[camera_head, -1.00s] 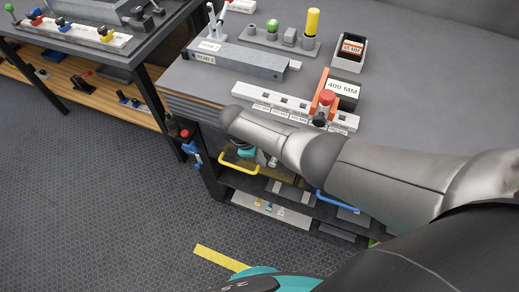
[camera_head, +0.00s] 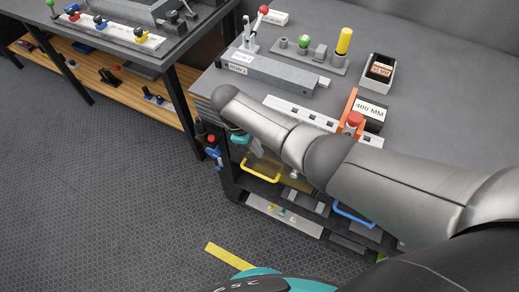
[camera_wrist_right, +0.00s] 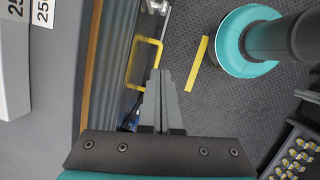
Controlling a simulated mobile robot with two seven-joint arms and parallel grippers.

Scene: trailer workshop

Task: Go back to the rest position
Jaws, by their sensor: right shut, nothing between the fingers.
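My right arm comes in from the right in the head view and crosses in front of the grey workbench (camera_head: 430,110). Its gripper is mostly hidden behind the arm there; a teal part of the wrist shows below the bench edge. My left gripper is in neither view.
Yellow floor tape (camera_head: 229,256) lies on open floor.

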